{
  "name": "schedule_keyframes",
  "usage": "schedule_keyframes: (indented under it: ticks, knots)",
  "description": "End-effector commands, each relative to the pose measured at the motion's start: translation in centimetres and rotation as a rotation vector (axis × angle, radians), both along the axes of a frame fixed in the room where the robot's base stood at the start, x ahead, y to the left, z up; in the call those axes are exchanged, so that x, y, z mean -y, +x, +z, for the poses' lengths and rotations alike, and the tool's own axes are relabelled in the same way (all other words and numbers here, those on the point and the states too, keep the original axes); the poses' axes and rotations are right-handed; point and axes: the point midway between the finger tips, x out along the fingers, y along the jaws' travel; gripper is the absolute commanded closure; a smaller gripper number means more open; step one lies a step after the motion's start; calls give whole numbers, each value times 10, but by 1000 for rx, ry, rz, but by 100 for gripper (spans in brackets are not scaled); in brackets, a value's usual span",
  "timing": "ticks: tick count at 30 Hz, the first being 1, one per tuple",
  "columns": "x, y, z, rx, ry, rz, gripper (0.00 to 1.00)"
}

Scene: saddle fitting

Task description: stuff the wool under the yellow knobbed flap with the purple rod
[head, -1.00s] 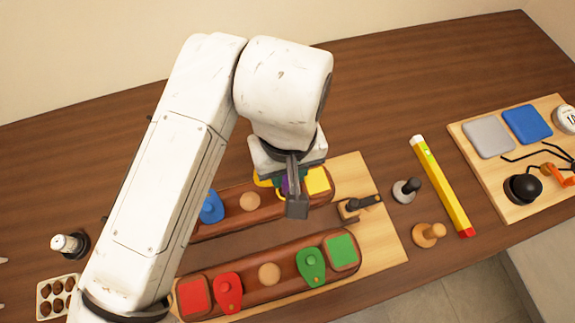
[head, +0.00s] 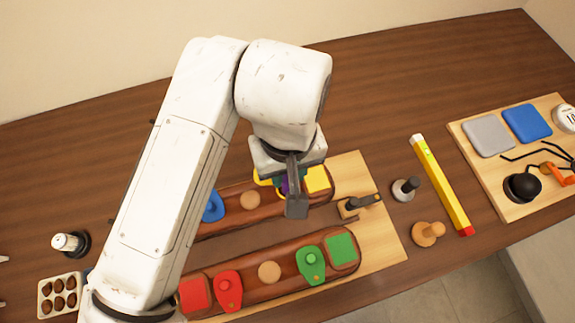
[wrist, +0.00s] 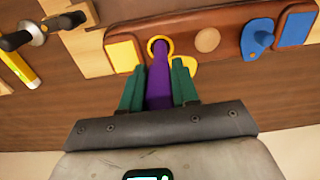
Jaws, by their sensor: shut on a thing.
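My gripper (wrist: 158,90) is shut on the purple rod (wrist: 158,80), with a green finger on each side of it. In the head view my gripper (head: 286,183) hides most of the flap and rod, beside the yellow square pad (head: 317,179). No wool can be made out.
The other brown panel carries a red flap (head: 228,289) and a green flap (head: 311,263). A blue flap (head: 213,206) is left of my gripper. A dark-handled tool (head: 360,205), a grey knob (head: 404,189), a wooden knob (head: 427,234) and a yellow bar (head: 442,187) lie to the right.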

Motion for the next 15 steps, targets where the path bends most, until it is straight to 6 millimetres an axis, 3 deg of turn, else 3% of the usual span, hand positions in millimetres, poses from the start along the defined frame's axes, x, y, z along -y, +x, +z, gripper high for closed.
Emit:
schedule_keyframes:
  ticks: [6,15]
  knots:
    - [0,-1,0,-4,0,0,92]
    - [0,0,19,-2,-1,-1,92]
